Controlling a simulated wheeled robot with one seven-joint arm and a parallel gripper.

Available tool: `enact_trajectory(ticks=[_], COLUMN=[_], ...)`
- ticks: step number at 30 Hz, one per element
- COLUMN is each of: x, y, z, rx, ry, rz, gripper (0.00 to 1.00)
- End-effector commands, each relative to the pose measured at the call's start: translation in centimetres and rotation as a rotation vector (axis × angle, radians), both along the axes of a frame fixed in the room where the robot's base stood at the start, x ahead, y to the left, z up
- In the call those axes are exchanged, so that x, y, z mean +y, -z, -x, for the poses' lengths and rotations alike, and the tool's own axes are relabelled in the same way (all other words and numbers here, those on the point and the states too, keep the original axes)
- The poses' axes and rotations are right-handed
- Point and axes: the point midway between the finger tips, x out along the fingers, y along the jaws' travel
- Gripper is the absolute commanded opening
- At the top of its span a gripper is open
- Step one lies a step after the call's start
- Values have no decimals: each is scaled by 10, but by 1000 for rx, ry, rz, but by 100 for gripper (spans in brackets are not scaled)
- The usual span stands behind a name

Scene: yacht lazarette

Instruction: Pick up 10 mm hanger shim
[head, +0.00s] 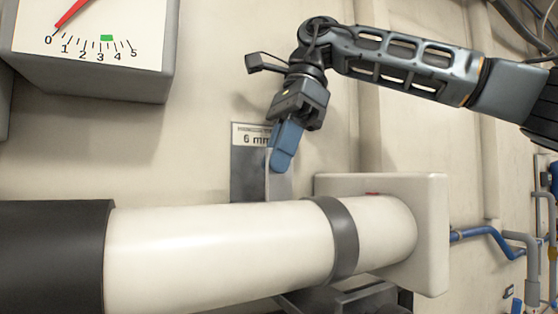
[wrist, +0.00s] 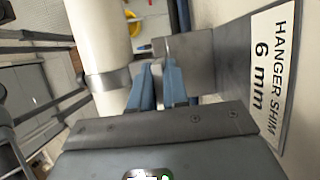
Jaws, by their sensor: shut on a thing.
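My gripper (head: 283,160) has blue fingers pointing down in front of a grey metal plate (head: 246,178) on the wall. It also shows in the wrist view (wrist: 156,78), shut on a small grey metal shim (head: 278,187). The shim shows between and beyond the fingertips in the wrist view (wrist: 188,52). No 10 mm marking is visible. The shim's lower end is hidden behind the white pipe in the head view.
A thick white pipe (head: 210,250) with a grey band (head: 343,240) runs across the front, close below my gripper. It meets a cream block (head: 430,235) at right. A gauge box (head: 95,75) is at upper left. Blue piping (head: 490,235) runs at far right.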

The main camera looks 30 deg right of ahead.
Motion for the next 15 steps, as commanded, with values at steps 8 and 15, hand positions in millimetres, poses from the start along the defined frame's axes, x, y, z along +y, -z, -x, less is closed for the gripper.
enact_trajectory(ticks=[8,15], x=[0,0], y=[-11,-20], z=[0,0], rx=[-2,-1], ry=[0,-1], rz=[0,0], gripper=[0,0])
